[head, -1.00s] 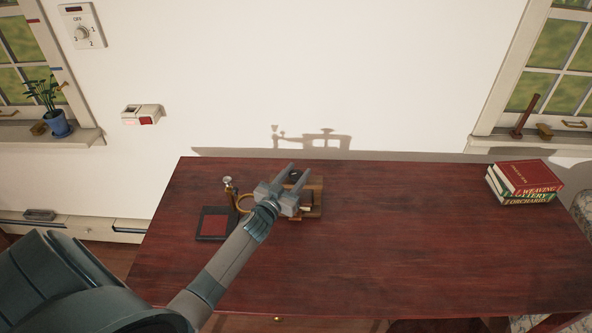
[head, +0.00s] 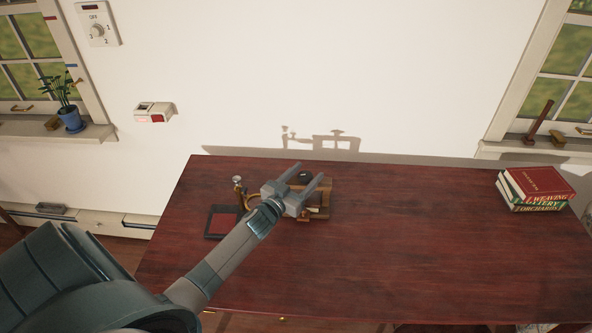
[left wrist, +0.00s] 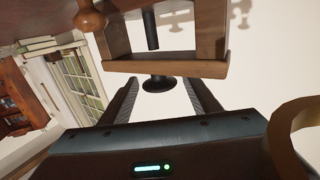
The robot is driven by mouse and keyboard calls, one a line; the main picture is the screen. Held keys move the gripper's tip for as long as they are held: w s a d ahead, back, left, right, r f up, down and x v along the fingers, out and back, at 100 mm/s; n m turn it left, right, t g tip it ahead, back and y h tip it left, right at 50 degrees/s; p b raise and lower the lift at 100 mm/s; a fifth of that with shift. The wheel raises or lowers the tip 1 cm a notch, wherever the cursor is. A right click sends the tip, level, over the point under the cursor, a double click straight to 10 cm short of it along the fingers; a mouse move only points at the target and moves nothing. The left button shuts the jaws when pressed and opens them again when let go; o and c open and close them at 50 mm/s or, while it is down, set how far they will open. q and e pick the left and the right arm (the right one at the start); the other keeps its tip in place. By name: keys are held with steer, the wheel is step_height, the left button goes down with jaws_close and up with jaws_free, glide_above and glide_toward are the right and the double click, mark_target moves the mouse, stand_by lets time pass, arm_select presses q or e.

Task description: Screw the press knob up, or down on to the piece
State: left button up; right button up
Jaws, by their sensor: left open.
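The press is a small wooden frame (head: 325,200) on the dark red desk, partly hidden behind my left gripper in the head view. Its black round knob (head: 305,176) shows between my fingers. In the left wrist view the knob (left wrist: 158,84) sits at the end of a black screw that passes through the wooden crossbar (left wrist: 165,65). My left gripper (head: 310,173) is open, with one finger on each side of the knob and visible gaps to it in the left wrist view. The piece in the press cannot be made out. My right gripper is out of view.
A black tray with a red pad (head: 223,221) and a brass item with a pale knob (head: 238,189) stand just left of the press. Books (head: 537,188) are stacked at the desk's right end. The desk (head: 420,230) between is clear. The wall is close behind.

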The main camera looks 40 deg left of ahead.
arm_select(q)
steer(key=s+b, duration=0.4)
steer(key=s, duration=1.3)
steer(key=shift+s, duration=0.15)
